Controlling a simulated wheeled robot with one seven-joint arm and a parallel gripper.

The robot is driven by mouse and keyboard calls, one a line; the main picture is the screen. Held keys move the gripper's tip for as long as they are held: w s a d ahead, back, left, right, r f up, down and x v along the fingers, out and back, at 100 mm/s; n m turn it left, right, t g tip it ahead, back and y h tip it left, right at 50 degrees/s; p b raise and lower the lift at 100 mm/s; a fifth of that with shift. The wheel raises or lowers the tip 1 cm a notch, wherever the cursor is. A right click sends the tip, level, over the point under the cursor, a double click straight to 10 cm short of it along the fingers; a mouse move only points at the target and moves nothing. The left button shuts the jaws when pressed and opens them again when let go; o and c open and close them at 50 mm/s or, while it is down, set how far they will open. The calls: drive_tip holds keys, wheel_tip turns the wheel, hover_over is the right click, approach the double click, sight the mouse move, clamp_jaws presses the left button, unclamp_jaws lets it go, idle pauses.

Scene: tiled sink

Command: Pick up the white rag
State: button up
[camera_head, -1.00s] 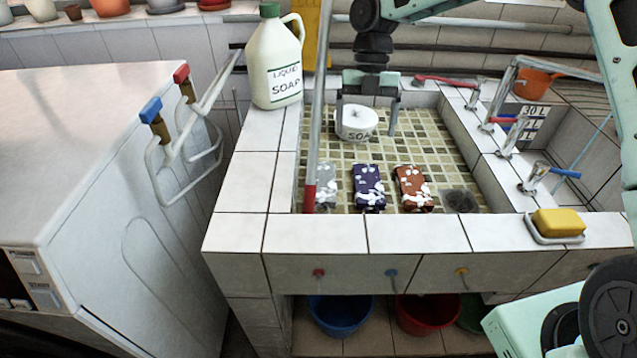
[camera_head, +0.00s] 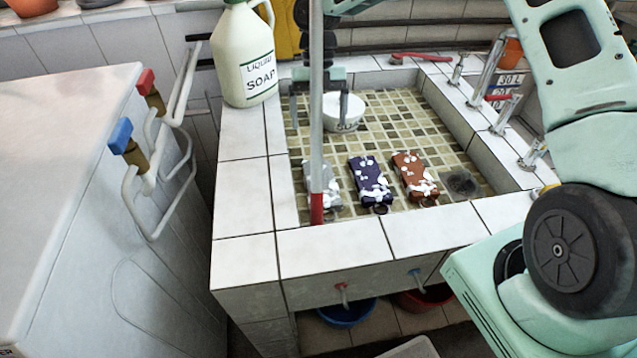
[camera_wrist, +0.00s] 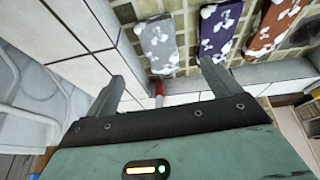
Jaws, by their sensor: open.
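The white rag (camera_head: 331,188), greyish with white foam patches, lies at the left of the tiled sink floor. A pole partly hides it in the head view. In the wrist view the white rag (camera_wrist: 158,42) lies beyond my fingertips, leftmost of three rags. My gripper (camera_head: 318,118) is open and empty, over the sink's left side, farther back than the rag in the head view. In the wrist view my gripper (camera_wrist: 162,76) has its fingers spread, apart from the rag.
A purple rag (camera_head: 368,182) and a red-brown rag (camera_head: 412,176) lie right of it. A white soap bowl (camera_head: 345,112) stands behind. The upright pole (camera_head: 316,150) crosses the sink's left part. A soap jug (camera_head: 247,55) stands on the left ledge; taps (camera_head: 502,112) line the right.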

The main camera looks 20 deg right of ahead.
drive_tip(key=x, duration=0.7)
drive_tip(key=shift+s+a+f+p, duration=0.1)
drive_tip(key=shift+s+f+p, duration=0.05)
drive_tip(key=shift+f+p, duration=0.2)
drive_tip(key=x, duration=0.2)
drive_tip(key=p+x, duration=0.1)
drive_tip(key=x, duration=0.1)
drive_tip(key=shift+s+a+r, duration=0.1)
drive_tip(key=shift+s+a, duration=0.1)
drive_tip(key=shift+s, duration=0.05)
drive_tip(key=shift+s+f, duration=0.15)
drive_tip(key=shift+f, duration=0.35)
drive_tip(key=c, duration=1.1)
